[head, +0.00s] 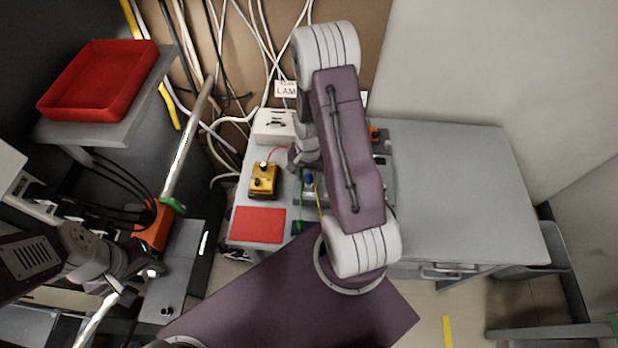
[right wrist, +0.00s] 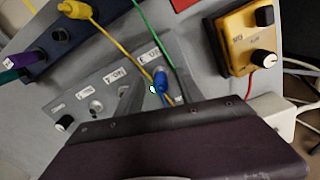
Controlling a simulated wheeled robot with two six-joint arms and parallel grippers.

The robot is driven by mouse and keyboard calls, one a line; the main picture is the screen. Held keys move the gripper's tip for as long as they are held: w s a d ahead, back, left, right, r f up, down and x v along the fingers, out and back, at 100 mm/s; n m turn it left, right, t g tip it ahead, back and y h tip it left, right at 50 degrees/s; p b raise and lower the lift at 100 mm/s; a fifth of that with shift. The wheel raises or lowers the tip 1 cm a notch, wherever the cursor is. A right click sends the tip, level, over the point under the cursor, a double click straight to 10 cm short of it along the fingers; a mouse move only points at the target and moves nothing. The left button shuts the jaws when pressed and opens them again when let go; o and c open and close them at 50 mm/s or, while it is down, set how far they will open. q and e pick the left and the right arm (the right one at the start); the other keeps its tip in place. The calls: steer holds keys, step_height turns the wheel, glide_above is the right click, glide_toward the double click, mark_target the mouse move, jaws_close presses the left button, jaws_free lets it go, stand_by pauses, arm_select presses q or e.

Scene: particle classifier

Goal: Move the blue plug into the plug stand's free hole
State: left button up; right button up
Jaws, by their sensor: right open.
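The blue plug (right wrist: 160,82) sits on the grey control panel (right wrist: 95,85) in the right wrist view, beside a small green light. It also shows in the head view (head: 309,178). The dark blue plug stand (right wrist: 85,32) lies at upper left of the wrist view, with a yellow plug (right wrist: 75,10) and coloured plugs at its left end. A dark round hole (right wrist: 58,34) shows between them.
A yellow meter box (head: 263,180), a red mat (head: 258,225) and a white box (head: 274,125) stand left of the panel. Yellow and green cables cross the panel. The grey table (head: 460,200) is clear on the right. A red tray (head: 98,80) sits upper left.

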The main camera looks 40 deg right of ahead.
mark_target(308, 175)
steer(key=shift+w+f, duration=0.15)
jaws_close()
steer(key=shift+r, duration=0.6)
step_height(308, 175, up, 3)
steer(key=s+d+r, duration=0.6)
steer(key=s+r, duration=0.1)
steer(key=s, duration=0.3)
steer(key=shift+d+b, duration=0.25)
steer(key=shift+b, duration=0.2)
